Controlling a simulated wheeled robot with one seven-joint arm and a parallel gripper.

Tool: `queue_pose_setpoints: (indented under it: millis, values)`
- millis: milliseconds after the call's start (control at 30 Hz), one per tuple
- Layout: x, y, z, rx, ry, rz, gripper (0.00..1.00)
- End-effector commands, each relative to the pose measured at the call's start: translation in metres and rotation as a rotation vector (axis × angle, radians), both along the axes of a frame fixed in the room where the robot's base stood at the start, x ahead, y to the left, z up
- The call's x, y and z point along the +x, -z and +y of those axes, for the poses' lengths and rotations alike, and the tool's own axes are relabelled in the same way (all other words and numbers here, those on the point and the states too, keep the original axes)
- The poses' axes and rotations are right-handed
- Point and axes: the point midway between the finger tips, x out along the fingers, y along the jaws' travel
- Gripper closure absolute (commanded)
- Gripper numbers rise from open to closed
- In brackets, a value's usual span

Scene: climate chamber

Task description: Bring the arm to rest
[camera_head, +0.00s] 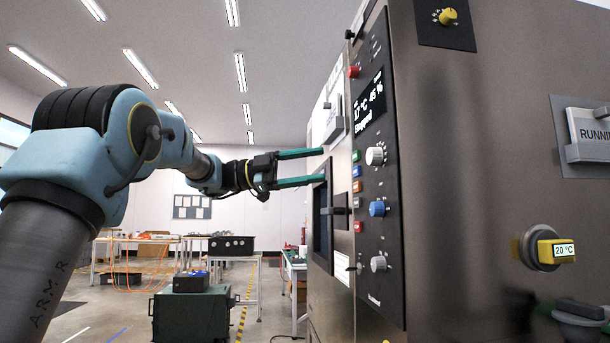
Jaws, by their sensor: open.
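My arm reaches in from the left in the head view, light blue and grey with dark joints. The fingers point right, toward the front of the metal climate chamber (455,190). Their tips appear close to its front face, near the window and its dark handle; I cannot tell whether they touch it.
The chamber's control panel (375,170) carries a display, knobs and several coloured buttons. A yellow knob marked 20 °C (556,251) sits on its side. Open floor lies between.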

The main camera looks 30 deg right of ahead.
Motion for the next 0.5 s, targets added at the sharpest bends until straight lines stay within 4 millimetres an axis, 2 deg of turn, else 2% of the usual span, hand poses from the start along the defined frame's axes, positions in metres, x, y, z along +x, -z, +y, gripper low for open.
queue_pose_setpoints:
  millis: [200,300,367,467,500]
  values:
    - [0.0,0.0,0.0,-0.001,-0.003,0.001,0.22]
    - [0.011,-0.001,-0.002,-0.014,-0.061,0.03,0.22]
    - [0.027,-0.001,-0.004,-0.033,-0.147,0.072,0.22]
    - [0.074,0.003,-0.001,-0.065,-0.377,0.182,0.22]
    - [0.099,0.01,0.004,-0.073,-0.494,0.24,0.22]
